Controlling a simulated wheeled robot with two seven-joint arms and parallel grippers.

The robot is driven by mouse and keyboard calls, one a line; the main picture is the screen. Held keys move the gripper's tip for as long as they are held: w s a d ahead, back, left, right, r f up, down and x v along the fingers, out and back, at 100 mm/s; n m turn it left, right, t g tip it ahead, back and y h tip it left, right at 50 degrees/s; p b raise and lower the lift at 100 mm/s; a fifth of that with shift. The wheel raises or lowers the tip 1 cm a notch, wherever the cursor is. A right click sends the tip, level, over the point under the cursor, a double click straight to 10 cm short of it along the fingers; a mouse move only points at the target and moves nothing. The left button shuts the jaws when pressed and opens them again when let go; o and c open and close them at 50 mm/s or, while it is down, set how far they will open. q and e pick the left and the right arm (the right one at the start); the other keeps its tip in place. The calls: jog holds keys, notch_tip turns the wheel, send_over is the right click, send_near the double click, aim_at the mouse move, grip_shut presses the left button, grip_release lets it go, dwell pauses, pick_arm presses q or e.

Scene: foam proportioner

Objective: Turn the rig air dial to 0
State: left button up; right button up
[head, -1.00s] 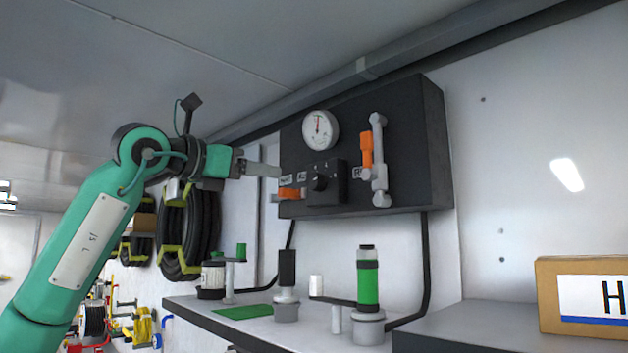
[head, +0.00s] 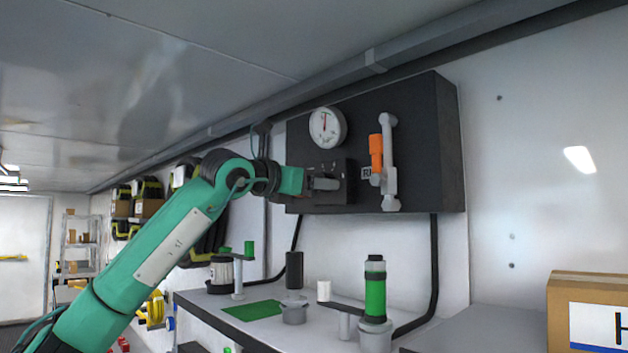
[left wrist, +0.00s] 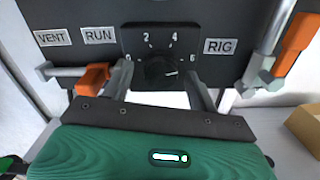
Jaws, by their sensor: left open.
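The air dial (left wrist: 162,72) is a round black knob on a dark plate numbered 0, 2, 4, 6 in the left wrist view. A small white mark shows on its right side; I cannot tell its exact setting. My left gripper (left wrist: 160,82) is open, one finger on each side of the dial, with no clear contact visible. In the head view my left gripper (head: 325,184) is in front of the dial plate (head: 348,170) and hides the dial. A RIG label (left wrist: 217,46) is right of the dial plate. My right gripper is out of view.
A white gauge (head: 327,127) is above the dial. A lever with an orange grip (head: 376,152) stands to its right; another orange handle (left wrist: 92,78) is close beside the left finger. Below, the bench holds a green cylinder (head: 375,295) and a green mat (head: 252,310).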

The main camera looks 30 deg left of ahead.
pick_arm(q)
jog(key=c, duration=1)
jog(key=n+b, duration=1.8)
jog(key=n, duration=1.1)
jog(key=shift+r+n, duration=0.1)
jog(key=shift+n, duration=0.3)
jog(key=o, duration=1)
